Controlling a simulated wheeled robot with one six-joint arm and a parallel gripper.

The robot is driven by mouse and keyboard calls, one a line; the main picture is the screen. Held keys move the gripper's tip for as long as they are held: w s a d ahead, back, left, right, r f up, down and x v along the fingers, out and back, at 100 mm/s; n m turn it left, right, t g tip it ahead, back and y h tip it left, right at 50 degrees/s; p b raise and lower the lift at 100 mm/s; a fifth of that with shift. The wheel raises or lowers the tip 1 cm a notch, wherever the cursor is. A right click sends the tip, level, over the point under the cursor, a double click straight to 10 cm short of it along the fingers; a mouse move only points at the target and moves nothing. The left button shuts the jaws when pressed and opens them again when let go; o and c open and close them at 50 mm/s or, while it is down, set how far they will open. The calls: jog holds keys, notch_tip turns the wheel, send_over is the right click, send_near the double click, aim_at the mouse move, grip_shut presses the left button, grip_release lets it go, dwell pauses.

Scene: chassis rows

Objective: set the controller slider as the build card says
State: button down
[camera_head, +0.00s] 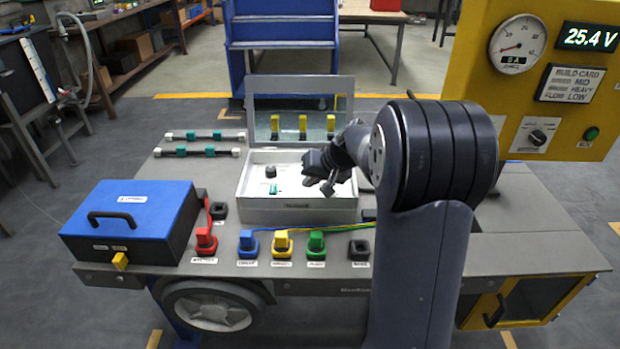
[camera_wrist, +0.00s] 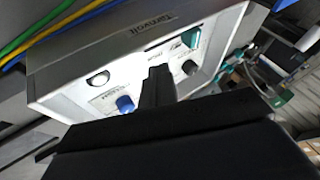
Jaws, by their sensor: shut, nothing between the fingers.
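The controller is a pale grey open box (camera_head: 297,212) on the bench, with a white panel inside. A small green slider handle (camera_head: 273,188) sits on the panel's left part, below a dark knob (camera_head: 271,171). In the wrist view the green handle (camera_wrist: 191,36) lies at the panel's upper right by a dark slot. My gripper (camera_head: 327,187) is over the box's right part, right of the slider and apart from it. Its dark fingers (camera_wrist: 157,72) are shut and empty, hiding part of the panel. The build card (camera_head: 570,84) shows MID, HEAVY and FLOW LOW; its smaller labels are unclear.
In the wrist view a blue knob (camera_wrist: 125,104) and a grey knob (camera_wrist: 190,67) flank my fingers. A blue case (camera_head: 130,212) stands left of the box. Red, blue, yellow and green plugs line the bench front. An upright framed panel (camera_head: 300,90) stands behind.

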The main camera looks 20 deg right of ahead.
aim_at(271, 190)
jog(key=x, duration=0.6)
jog(key=shift+f+b, duration=0.1)
jog(key=shift+b, duration=0.25)
jog(key=a, duration=0.1)
jog(key=w+a, duration=0.1)
jog(key=a, duration=0.1)
jog(key=shift+a, duration=0.4)
jog(key=a, duration=0.1)
jog(key=w+a, duration=0.1)
jog(key=a, duration=0.1)
jog(key=shift+a+p, duration=0.2)
jog(key=shift+p, duration=0.15)
